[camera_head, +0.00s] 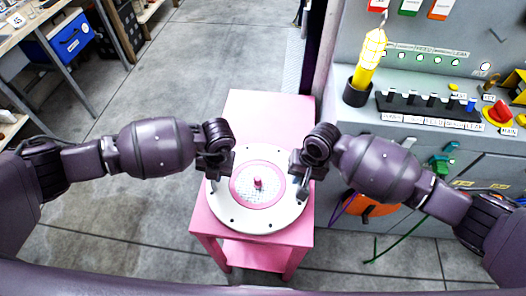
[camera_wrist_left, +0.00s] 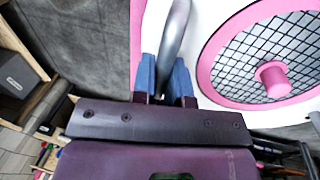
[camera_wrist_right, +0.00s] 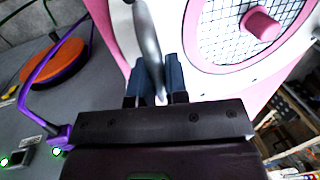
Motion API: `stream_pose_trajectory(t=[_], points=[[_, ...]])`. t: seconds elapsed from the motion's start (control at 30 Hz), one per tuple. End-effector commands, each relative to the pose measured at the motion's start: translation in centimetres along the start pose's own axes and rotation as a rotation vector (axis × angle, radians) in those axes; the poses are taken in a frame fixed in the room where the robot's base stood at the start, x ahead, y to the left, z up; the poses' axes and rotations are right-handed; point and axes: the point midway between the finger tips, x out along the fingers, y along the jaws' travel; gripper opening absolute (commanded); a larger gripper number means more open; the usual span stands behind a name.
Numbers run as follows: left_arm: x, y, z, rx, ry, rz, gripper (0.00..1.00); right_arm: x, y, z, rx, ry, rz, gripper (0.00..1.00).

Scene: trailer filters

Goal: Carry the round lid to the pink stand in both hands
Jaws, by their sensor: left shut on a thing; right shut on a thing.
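The round lid (camera_head: 233,212) is white, with a pink ring, a mesh centre and a pink knob (camera_head: 258,183). It is level over the front part of the pink stand (camera_head: 265,115); I cannot tell whether it touches the top. My left gripper (camera_head: 216,180) is shut on a metal handle at the lid's left side, seen in the left wrist view (camera_wrist_left: 176,35). My right gripper (camera_head: 299,182) is shut on the matching handle at the right side, seen in the right wrist view (camera_wrist_right: 148,40). The lid hides much of the stand's front top.
A grey bench (camera_head: 420,135) with a yellow lamp (camera_head: 370,58), switches and labels stands close on the right. A workbench with a blue box (camera_head: 70,38) is at upper left. Floor left of the stand is clear.

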Motion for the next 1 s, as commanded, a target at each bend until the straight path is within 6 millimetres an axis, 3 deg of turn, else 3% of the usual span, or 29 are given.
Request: stream_pose_trajectory(t=[0.03, 0.2, 0.57, 1.0], points=[[0.2, 0.0, 0.0, 0.000, 0.002, 0.000, 0.17, 0.2, 0.1, 0.0, 0.001, -0.001, 0.001, 0.17], [0.0, 0.0, 0.0, 0.000, 0.000, 0.000, 0.40, 0.0, 0.0, 0.0, 0.000, 0.000, 0.000, 0.40], [-0.6, 0.0, 0.1, 0.000, -0.002, -0.001, 0.40, 0.0, 0.0, 0.0, 0.000, 0.000, 0.000, 0.40], [-8.2, 0.0, 0.1, 0.001, -0.003, -0.001, 0.40, 0.0, 0.0, 0.0, 0.000, 0.000, 0.000, 0.40]])
